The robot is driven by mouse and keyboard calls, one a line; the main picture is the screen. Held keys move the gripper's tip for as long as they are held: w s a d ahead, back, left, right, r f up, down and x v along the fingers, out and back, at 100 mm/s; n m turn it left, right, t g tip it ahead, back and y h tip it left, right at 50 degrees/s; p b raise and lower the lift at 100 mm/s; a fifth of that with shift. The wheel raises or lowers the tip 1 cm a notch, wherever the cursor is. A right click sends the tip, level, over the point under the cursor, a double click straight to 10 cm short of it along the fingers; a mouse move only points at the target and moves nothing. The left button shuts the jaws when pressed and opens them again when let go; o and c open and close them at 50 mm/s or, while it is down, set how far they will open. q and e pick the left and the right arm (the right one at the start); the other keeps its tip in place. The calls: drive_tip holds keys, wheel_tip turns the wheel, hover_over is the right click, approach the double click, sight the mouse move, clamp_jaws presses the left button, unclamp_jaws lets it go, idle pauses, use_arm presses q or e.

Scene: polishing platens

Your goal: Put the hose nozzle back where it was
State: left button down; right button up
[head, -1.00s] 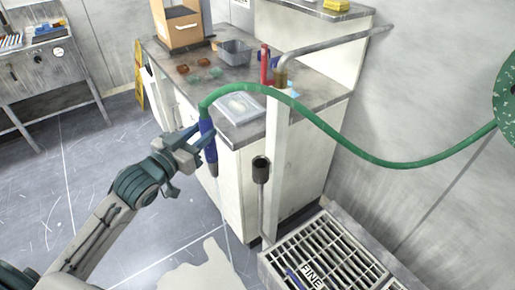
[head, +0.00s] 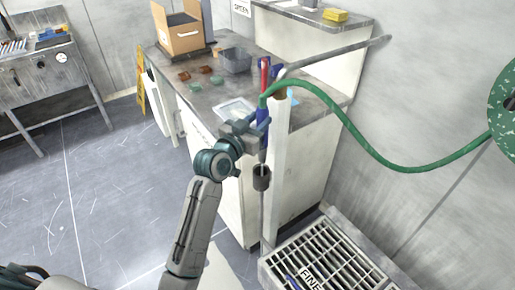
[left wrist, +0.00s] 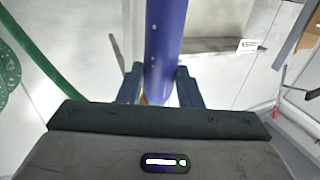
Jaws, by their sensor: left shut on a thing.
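The hose nozzle is blue and joins a green hose (head: 385,157) at its top. My left gripper (head: 258,135) is shut on the nozzle (head: 263,114), which hangs about upright with its tip down. The left wrist view shows the blue nozzle body (left wrist: 165,42) between the two fingers (left wrist: 158,88). A dark cup-shaped holder (head: 262,178) on a thin rod beside the white post (head: 281,150) is just below the nozzle. The tip is close to the cup's mouth; I cannot tell whether it is inside. My right gripper is not in view.
The counter (head: 225,88) behind the post carries a cardboard box (head: 180,38), a grey bin (head: 236,60) and small pieces. A metal grate (head: 325,258) marked FINE lies below right. A hose reel (head: 503,110) is at the right wall. Floor at left is clear.

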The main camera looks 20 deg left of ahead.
use_arm(q)
wheel_tip(320, 180, down, 11)
drive_tip(key=shift+f, duration=0.2)
idle(0.3)
drive_tip(key=c, duration=1)
unclamp_jaws()
drive_tip(key=shift+a+f, duration=0.1)
